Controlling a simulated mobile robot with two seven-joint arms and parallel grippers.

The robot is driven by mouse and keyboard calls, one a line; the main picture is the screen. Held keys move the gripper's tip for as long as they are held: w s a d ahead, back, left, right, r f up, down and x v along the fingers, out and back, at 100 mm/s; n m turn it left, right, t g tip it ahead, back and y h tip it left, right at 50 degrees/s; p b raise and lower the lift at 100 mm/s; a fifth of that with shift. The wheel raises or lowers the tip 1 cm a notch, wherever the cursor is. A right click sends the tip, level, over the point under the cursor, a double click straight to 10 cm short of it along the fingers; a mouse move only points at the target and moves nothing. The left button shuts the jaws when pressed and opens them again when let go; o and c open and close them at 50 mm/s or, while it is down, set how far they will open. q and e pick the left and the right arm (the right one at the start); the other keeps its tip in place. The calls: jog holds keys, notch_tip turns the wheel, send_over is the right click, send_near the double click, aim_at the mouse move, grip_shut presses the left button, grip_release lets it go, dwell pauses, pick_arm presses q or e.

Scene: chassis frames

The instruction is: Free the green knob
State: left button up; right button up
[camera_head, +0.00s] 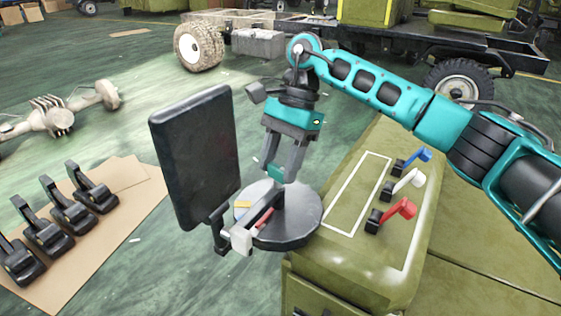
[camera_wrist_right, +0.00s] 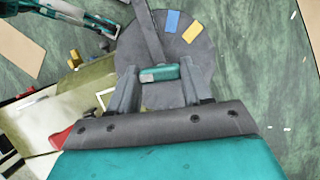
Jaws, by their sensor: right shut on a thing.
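My right gripper (camera_head: 285,172) reaches down from the upper right and is shut on the green knob (camera_wrist_right: 163,73), over the round grey disc (camera_head: 306,208). The knob is a small teal-green piece with a grey end; in the head view only a bit of it (camera_head: 271,171) shows at the fingertips. I cannot tell whether it touches the disc. A yellow piece (camera_head: 243,205) and a red piece (camera_head: 263,220) show at the disc near a dark bar. The right wrist view also shows a blue piece (camera_wrist_right: 172,22) on the disc.
A large black panel (camera_head: 195,155) stands left of the disc. On the green box (camera_head: 340,262) at right are black-based blue (camera_head: 419,154), white (camera_head: 409,179) and red (camera_head: 402,207) levers beside a white outlined rectangle. Several black pedals (camera_head: 45,232) lie on cardboard at left.

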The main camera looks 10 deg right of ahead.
jog(key=shift+w+n+h, duration=0.1)
jog(key=shift+n+h, duration=0.2)
jog(key=shift+n, duration=0.6)
jog(key=shift+g, duration=0.3)
jog(key=o, duration=1.1)
jog(key=shift+c, duration=0.2)
jog(key=p+v, duration=0.2)
jog(key=v, duration=1.1)
